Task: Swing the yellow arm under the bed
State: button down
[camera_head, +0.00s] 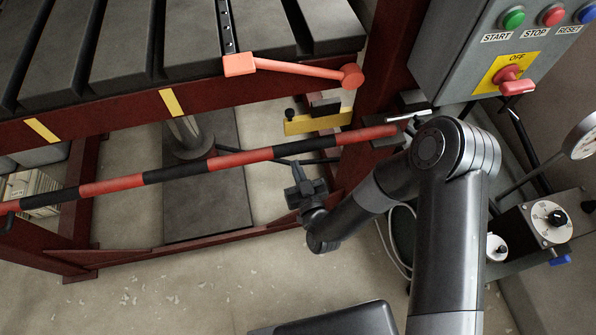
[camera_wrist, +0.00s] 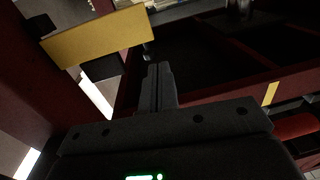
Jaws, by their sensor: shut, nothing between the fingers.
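The yellow arm (camera_head: 318,122) is a short flat bar just below the bed's front beam, near the right-hand post, with a small black knob at its left end. The bed (camera_head: 190,85) is a dark slatted top on a dark red frame. My gripper (camera_head: 301,176) is below the yellow arm and the striped bar in the head view, apart from both. In the wrist view the yellow arm (camera_wrist: 97,37) crosses the upper left, with dark blocks at its end and beneath it. My gripper's fingers (camera_wrist: 159,70) are together and empty, to the right of it.
A red-and-black striped bar (camera_head: 210,163) runs across the front below the bed. An orange lever (camera_head: 300,68) sits on the bed's edge. A grey control box (camera_head: 460,60) with buttons and a red knob stands at right. Gauge and dial equipment (camera_head: 545,225) is lower right.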

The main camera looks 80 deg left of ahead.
jog(key=shift+d, duration=0.65)
jog(key=shift+w, duration=0.1)
